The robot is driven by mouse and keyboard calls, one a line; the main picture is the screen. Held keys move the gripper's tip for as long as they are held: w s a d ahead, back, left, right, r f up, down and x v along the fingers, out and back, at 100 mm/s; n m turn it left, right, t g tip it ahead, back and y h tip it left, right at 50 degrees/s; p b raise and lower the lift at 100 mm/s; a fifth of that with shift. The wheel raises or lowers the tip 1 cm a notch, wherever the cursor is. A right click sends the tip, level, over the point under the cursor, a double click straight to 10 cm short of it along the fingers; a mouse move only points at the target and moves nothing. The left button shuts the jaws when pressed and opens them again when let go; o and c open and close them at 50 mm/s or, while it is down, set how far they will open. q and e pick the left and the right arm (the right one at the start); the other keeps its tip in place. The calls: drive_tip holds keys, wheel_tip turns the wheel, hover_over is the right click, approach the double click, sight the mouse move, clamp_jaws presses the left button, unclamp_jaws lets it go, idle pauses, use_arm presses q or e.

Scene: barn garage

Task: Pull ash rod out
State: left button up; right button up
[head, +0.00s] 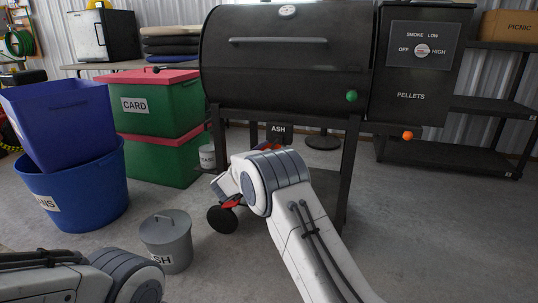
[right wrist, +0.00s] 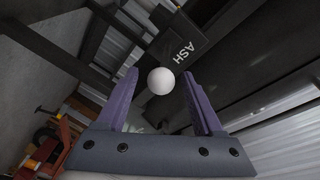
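The black pellet grill (head: 290,60) stands in the middle of the head view. A small black plate labelled ASH (head: 279,130) hangs under its barrel, and the same label shows in the right wrist view (right wrist: 181,50). A round white knob (right wrist: 160,81), which appears to be the ash rod's end, sits in front of it. My right gripper (right wrist: 158,76) is open, with the knob between its purple fingertips and visible gaps on both sides. My wrist hides this gripper and the knob in the head view. My left arm shows at the lower left; its gripper is out of frame.
A grey lidded ash bucket (head: 167,240) stands on the floor left of my right arm. A blue tub (head: 75,190) and green CARD crates (head: 160,130) stand farther left. A grill leg (head: 350,170) is close right of my arm.

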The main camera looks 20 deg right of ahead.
drive_tip(key=p+v, duration=0.4)
drive_tip(key=v, duration=0.6)
drive_tip(key=shift+s+a+p, duration=0.15)
drive_tip(key=shift+p, duration=0.15)
